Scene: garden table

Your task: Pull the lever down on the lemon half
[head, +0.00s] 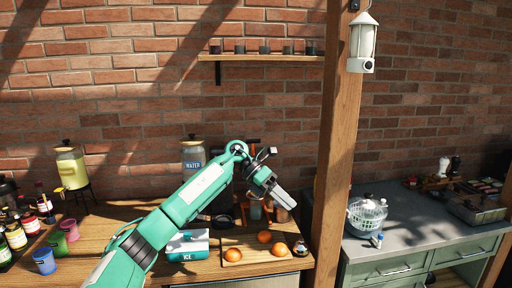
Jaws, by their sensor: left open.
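My left arm reaches in from the lower left across the table. Its gripper (286,200) is open and empty, in the air in front of the back of the table. Behind it a dark upright device (239,213), with some orange-brown parts low down, shows only in part. This may be the press, but my arm covers most of it. I cannot make out the lever or a lemon half. My right gripper is not in view.
A wooden board (250,263) with orange fruits (264,237) lies at the front. A teal and white ice box (188,245) is left of it. A water jar (193,157) stands behind my arm. A wooden post (333,140) rises close to the gripper's right.

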